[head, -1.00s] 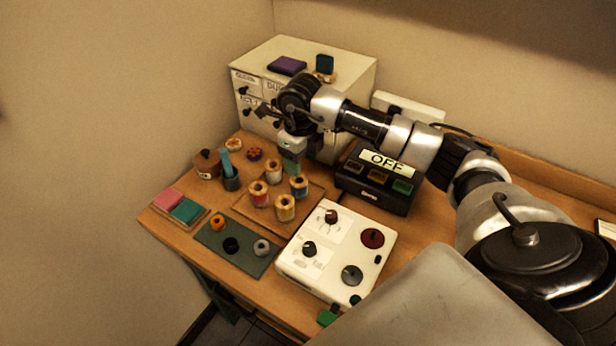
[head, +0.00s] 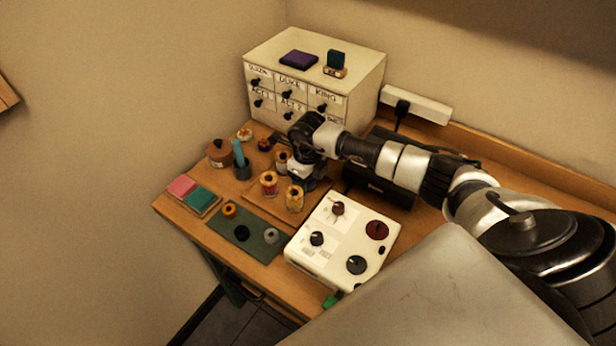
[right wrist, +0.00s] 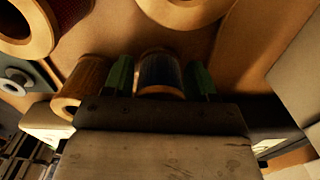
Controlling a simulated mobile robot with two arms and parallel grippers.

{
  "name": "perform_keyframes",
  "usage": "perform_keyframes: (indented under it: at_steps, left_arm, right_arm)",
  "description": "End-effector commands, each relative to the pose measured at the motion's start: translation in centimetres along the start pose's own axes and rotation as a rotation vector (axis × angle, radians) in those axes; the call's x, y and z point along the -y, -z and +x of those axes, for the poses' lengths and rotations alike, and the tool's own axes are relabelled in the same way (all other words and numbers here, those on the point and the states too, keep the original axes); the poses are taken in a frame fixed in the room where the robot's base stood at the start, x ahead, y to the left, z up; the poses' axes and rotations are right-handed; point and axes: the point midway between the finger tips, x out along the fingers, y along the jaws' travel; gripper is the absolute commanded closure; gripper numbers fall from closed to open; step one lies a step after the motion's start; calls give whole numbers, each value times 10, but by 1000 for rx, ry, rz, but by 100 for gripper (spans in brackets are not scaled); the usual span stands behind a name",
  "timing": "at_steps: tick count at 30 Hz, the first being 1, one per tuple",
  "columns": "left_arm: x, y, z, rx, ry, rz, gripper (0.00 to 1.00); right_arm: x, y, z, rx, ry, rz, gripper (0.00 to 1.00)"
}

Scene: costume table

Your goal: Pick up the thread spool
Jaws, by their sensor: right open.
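Several thread spools stand on a wooden board: a red one (head: 269,185), a yellow one (head: 295,200) and a pale one (head: 282,161). My right gripper (head: 306,184) is down at the right side of this group. In the right wrist view, the green fingers of my right gripper (right wrist: 159,80) stand apart on both sides of a blue spool (right wrist: 160,72). The gripper is open; I cannot tell whether either finger touches the spool. In the head view the gripper hides the blue spool. The yellow spool (right wrist: 83,82) is close beside the left finger. My left gripper is not in view.
A white box with knobs (head: 340,240) stands in front, and a dark box (head: 378,190) is right of the gripper, partly behind my arm. A drawer cabinet (head: 315,70) stands behind. A green mat (head: 262,246) with small rings lies front left.

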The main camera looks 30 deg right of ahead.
Motion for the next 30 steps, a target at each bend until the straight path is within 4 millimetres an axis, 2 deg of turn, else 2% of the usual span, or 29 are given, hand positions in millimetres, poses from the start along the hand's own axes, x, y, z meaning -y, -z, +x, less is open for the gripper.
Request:
perform_keyframes:
  at_steps: [2, 9, 20, 23, 27, 30]
  left_arm:
    - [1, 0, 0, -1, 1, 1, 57]
    - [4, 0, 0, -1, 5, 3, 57]
    - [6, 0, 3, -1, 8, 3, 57]
    - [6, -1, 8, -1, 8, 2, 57]
    - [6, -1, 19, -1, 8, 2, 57]
    - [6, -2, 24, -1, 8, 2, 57]
  right_arm:
    - [0, 0, 0, 0, 0, 0, 44]
    - [0, 0, 0, 0, 0, 0, 79]
    - [0, -1, -6, 2, -1, -1, 79]
    - [0, -1, -16, 3, 0, -1, 79]
    - [1, -1, -41, 6, 3, -2, 79]
    - [10, 24, -52, -1, 5, 0, 79]
